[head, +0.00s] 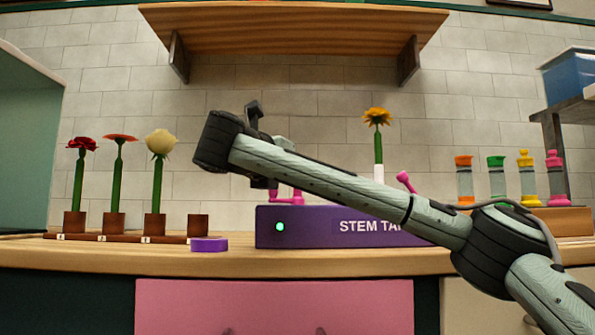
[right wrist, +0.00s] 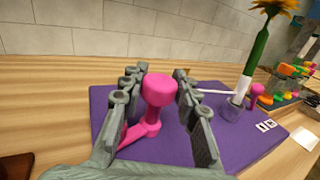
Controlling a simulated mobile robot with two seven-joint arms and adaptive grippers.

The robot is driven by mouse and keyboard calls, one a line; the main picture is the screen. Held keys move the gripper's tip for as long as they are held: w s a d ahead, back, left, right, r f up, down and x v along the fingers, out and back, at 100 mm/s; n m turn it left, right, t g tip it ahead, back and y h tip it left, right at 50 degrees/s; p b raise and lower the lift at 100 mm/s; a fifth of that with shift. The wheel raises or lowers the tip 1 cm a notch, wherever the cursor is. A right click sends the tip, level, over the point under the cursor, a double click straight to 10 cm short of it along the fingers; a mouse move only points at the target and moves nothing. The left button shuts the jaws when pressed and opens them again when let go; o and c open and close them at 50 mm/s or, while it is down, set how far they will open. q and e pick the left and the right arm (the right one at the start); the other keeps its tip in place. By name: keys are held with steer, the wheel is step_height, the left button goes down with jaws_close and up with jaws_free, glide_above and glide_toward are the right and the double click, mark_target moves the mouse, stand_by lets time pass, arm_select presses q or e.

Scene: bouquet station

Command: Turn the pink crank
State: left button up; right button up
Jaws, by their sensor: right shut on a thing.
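The pink crank (right wrist: 158,92) stands on the left part of the purple stem-taping box (head: 300,228), its knob upright. In the head view the crank (head: 288,197) shows just below my right gripper (head: 268,165), partly hidden by it. In the right wrist view my right gripper (right wrist: 156,78) has its fingers on either side of the crank's knob, shut on it. A yellow-orange flower (head: 377,118) stands upright on the box, with a white band low on its green stem. My left gripper is not in view.
Flowers in brown holders, such as the cream one (head: 160,145), stand at left beside a purple roll (head: 209,244). A second pink knob (head: 405,181) is on the box's right. Colored-top containers (head: 496,177) stand at right. A wooden shelf (head: 290,25) hangs above.

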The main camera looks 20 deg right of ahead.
steer(key=shift+f+m+g+h, duration=0.1)
steer(key=shift+m+g+h, duration=0.3)
steer(key=shift+g+h, duration=0.15)
steer(key=o, duration=1.2)
steer(key=v, duration=1.2)
